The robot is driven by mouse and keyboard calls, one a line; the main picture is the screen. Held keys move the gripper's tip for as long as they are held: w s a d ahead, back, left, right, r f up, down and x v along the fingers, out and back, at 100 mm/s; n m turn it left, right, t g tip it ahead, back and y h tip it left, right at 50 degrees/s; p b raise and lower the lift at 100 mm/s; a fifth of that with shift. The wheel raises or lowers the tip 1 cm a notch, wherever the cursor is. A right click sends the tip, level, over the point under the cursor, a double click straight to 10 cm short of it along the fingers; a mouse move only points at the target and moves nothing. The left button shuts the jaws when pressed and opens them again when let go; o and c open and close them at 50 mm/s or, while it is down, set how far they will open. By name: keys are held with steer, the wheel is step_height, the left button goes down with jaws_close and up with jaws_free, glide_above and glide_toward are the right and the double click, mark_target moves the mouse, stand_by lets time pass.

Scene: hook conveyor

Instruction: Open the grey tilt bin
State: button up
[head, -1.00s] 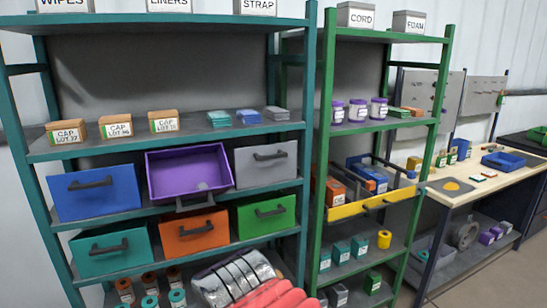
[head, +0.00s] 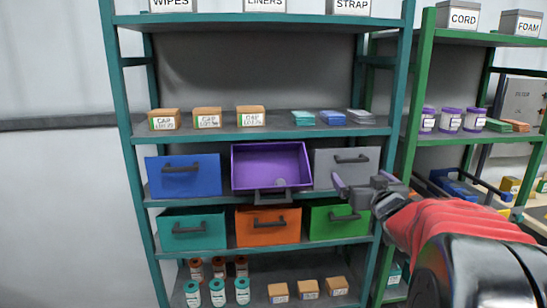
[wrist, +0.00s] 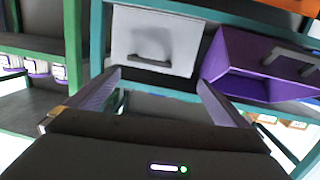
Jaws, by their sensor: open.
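The grey tilt bin (head: 339,164) is at the right of the upper bin row on the teal rack and looks shut, its front upright. It has a dark handle (head: 352,159). The wrist view shows the grey bin (wrist: 172,27) upside down, with its handle (wrist: 150,62) just beyond the fingers. My gripper (head: 359,190) is open and empty, in front of the rack and a little below the grey bin. It also shows in the wrist view (wrist: 158,85), its fingers apart and not touching the handle.
The purple bin (head: 270,166) beside the grey one is tilted open and juts forward. A blue bin (head: 195,184) is further left. Teal, orange (head: 268,216) and green bins sit below. The green rack (head: 412,110) stands close on the right.

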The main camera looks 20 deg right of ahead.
mark_target(355, 161)
steer(key=d, duration=0.1)
steer(key=d+t+y, duration=0.1)
steer(key=d, duration=0.2)
steer(key=shift+s+f+n+t, duration=0.2)
steer(key=shift+s+n+t, duration=0.1)
steer(key=shift+a, duration=0.1)
steer(key=x, duration=1.4)
steer(key=shift+a+f, duration=0.1)
steer(key=shift+f, duration=0.1)
steer(key=shift+c, duration=0.4)
steer(key=c, duration=1.2)
steer(key=shift+s, duration=0.2)
